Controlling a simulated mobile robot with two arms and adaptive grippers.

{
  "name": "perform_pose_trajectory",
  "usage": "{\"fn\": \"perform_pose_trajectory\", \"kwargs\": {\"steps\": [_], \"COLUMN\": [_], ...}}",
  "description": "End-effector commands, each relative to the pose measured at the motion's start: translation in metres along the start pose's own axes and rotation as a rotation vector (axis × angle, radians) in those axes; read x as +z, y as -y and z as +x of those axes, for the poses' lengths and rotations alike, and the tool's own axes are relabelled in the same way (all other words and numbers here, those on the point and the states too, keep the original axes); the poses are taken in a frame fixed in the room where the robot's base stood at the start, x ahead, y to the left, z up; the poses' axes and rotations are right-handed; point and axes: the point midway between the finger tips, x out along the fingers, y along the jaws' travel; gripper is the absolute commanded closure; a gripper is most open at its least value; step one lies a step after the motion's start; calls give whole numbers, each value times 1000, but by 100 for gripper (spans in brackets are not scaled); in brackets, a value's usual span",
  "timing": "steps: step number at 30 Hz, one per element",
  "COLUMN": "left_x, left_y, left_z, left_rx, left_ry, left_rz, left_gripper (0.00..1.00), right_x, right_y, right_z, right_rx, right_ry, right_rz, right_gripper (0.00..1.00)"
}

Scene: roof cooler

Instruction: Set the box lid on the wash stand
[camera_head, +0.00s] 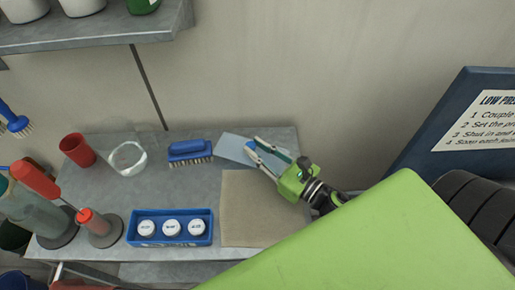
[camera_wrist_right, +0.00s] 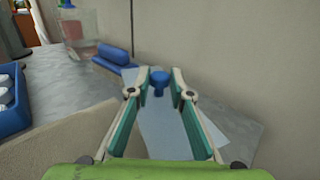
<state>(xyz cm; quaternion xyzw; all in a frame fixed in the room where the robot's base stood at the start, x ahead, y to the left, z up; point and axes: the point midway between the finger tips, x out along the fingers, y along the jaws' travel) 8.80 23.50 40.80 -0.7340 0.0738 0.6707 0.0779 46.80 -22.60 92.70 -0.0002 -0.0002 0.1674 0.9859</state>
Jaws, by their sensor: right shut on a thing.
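The box lid (camera_head: 232,148) is a flat, pale blue-grey panel with a blue knob (camera_wrist_right: 159,78). It is at the back right of a grey stand top (camera_head: 110,185), which I take to be the wash stand. My right gripper (camera_head: 262,148) reaches in from the right and is shut on the lid's knob, which shows between the fingertips (camera_wrist_right: 160,92) in the right wrist view. The fingers hide part of the lid. I cannot tell whether the lid touches the top. My left gripper is out of view.
A beige mat (camera_head: 250,205) lies in front of the lid. A blue brush (camera_head: 190,151) is left of it. A blue tray (camera_head: 133,229) with white round pieces, a clear jar (camera_head: 127,157) and a red cup (camera_head: 77,150) stand further left. A wall rises behind.

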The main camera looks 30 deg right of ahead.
Motion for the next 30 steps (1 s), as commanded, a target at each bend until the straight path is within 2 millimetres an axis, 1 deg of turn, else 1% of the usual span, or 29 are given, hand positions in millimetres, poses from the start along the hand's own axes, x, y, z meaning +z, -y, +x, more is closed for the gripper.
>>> {"fn": "perform_pose_trajectory", "kwargs": {"steps": [1, 2, 3, 4, 14, 17, 19, 20, 21, 30], "left_x": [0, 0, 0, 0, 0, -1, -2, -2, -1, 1], "left_y": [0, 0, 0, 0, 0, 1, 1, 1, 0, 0], "left_z": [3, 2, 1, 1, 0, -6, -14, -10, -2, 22], "left_rx": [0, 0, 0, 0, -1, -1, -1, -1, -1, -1], "left_ry": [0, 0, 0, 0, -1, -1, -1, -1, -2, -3], "left_rz": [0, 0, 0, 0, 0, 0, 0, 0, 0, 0], "left_gripper": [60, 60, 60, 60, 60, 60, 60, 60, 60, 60], "right_x": [-3, -2, -1, -1, 0, 6, 13, 9, 4, 3], "right_y": [0, 0, 0, 0, 0, 0, 0, 0, 0, 0], "right_z": [0, 0, 0, 0, 0, 0, 0, -4, -13, -79], "right_rx": [0, 0, 0, 0, 0, 0, 0, -1, -1, -3], "right_ry": [1, 0, 0, 0, 0, 0, 0, -2, -4, -4], "right_rz": [0, 0, 0, 0, 0, 1, 1, 2, 2, 2], "right_gripper": [100, 75, 65, 64, 64, 64, 64, 64, 64, 64]}}
